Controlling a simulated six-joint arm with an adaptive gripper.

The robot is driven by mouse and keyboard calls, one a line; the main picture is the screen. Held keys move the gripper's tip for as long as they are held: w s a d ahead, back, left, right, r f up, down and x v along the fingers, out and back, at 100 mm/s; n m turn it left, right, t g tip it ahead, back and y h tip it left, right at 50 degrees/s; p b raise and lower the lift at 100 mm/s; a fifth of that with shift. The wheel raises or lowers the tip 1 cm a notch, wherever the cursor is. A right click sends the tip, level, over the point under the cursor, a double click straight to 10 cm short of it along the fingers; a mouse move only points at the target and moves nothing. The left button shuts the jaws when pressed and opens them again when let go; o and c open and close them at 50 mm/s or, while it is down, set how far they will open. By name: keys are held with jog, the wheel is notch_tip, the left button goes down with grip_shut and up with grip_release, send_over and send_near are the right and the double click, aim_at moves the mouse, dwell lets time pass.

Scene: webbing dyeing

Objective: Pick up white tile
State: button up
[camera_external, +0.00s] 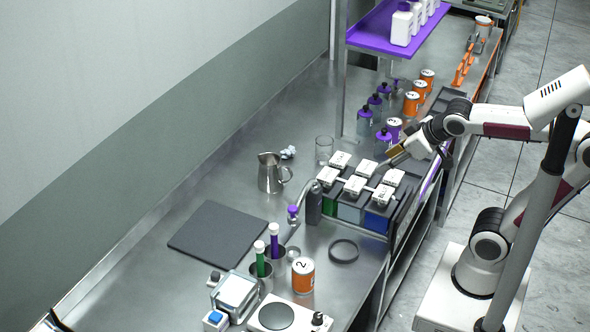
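I cannot single out a white tile with certainty. Several small white blocks with dark markings sit on top of a row of dye baths (350,213) with green, pale blue and dark blue fronts. Among them are a back-left white block (341,159), a back-middle white block (367,167), a back-right white block (393,176) and a front-middle white block (355,185). My gripper (384,164) is just above and behind the back-right block. Its fingers are small and dark here, so I cannot tell their opening or any contact.
A steel jug (270,174) and a glass beaker (324,150) stand left of the baths. A dark mat (218,238) lies on the bench. An orange can (303,275) and a black ring (344,250) are in front. Purple-capped bottles and orange cans stand behind, near a purple shelf (385,38).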

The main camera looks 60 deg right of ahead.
jog(key=w+r+n+t, duration=0.15)
jog(key=w+r, duration=0.25)
jog(key=w, duration=0.4)
jog(key=w+a+r+n+t, duration=0.1)
jog(key=w+r+t, duration=0.15)
jog(key=w, duration=0.55)
jog(key=w+r+n+t, duration=0.1)
jog(key=w+r, duration=0.3)
jog(key=w, duration=0.5)
jog(key=w+a+n+t+y, duration=0.2)
jog(key=w+a+n+y, duration=0.4)
jog(key=w+a, duration=0.7)
jog(key=w+a+f+n+g+y, duration=0.25)
jog(key=a+f+y, duration=0.2)
jog(key=f, duration=0.25)
jog(key=w+a+f+n+g+y, duration=0.2)
jog(key=w+a+f+g+y, duration=0.1)
jog(key=a+f, duration=0.35)
jog(key=s+a+f+n+g, duration=0.1)
jog(key=s+f+g, duration=0.2)
jog(key=f, duration=0.3)
jog(key=s+a+f+n+g, duration=0.1)
jog(key=s+f+g, duration=0.2)
jog(key=f, duration=0.4)
jog(key=s+a+f+n+g+y, duration=0.1)
jog(key=s+f+n+g, duration=0.1)
jog(key=f, duration=0.5)
jog(key=shift+s+a+f+g, duration=0.15)
jog(key=shift+s+g, duration=0.25)
jog(key=shift+g, duration=0.25)
